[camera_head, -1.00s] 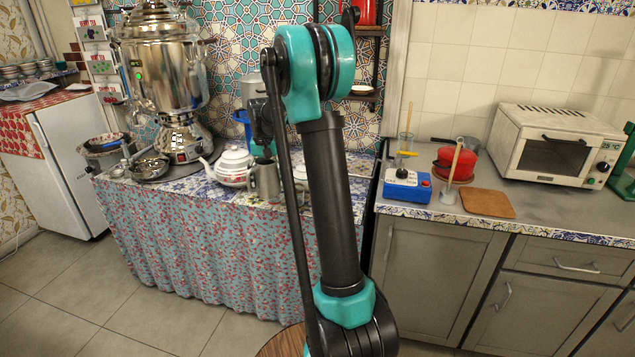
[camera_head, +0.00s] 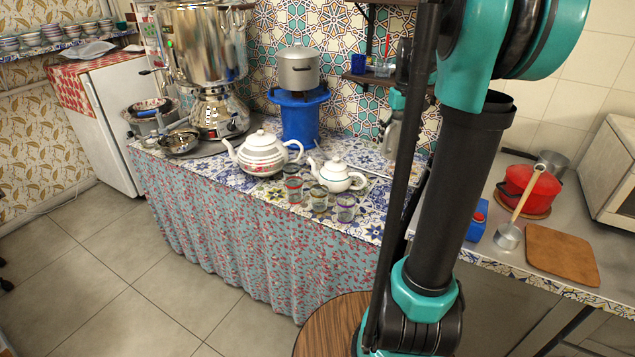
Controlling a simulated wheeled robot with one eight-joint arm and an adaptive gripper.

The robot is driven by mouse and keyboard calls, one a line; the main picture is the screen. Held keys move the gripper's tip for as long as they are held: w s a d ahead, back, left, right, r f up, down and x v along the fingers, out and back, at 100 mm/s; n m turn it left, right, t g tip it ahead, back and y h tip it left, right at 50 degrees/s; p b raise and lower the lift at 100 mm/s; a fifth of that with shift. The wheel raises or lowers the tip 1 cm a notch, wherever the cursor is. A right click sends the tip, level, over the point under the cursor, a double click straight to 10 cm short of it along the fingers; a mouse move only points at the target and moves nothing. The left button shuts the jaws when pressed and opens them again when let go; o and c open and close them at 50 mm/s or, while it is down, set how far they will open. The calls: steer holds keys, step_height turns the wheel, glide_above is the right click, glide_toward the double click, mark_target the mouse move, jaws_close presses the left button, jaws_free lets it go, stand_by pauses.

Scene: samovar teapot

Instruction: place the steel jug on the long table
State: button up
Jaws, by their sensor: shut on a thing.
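The steel jug (camera_head: 407,134) is at the right end of the tiled back wall, partly hidden behind my own arm. My gripper (camera_head: 391,122) is shut on it and holds it upright, above the right part of the long table (camera_head: 250,225). That table has a patterned tile top and a red-and-blue floral cloth hanging in front. My arm hides part of the gripper and the table's right end.
The table carries a samovar (camera_head: 210,70), a large teapot (camera_head: 262,155), a small teapot (camera_head: 336,176), several glasses (camera_head: 319,198) and a blue stand (camera_head: 299,118) with a pot. A shelf (camera_head: 375,80) is near the jug. A round wooden table (camera_head: 325,325) stands in front.

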steer(key=shift+f, duration=0.15)
step_height(320, 180, down, 20)
steer(key=shift+r, duration=0.2)
stand_by(0.4)
steer(key=shift+f, duration=0.1)
steer(key=o, duration=1.6)
step_height(320, 180, up, 12)
steer(key=s+a+f+t, duration=0.1)
steer(key=s+a+f, duration=0.2)
steer(key=s, duration=0.4)
steer(key=s+a+f+t, duration=0.1)
steer(key=s+a+f, duration=0.2)
steer(key=s, duration=0.4)
steer(key=s+a+f+t, duration=0.2)
steer(key=s+a+f, duration=0.1)
steer(key=s+a, duration=0.2)
steer(key=shift+s+a+f, duration=0.15)
steer(key=shift+s+f, duration=0.05)
steer(key=shift+s, duration=0.3)
steer(key=shift+s+a+f, duration=0.1)
steer(key=shift+s+f, duration=0.05)
steer(key=shift+s, duration=0.3)
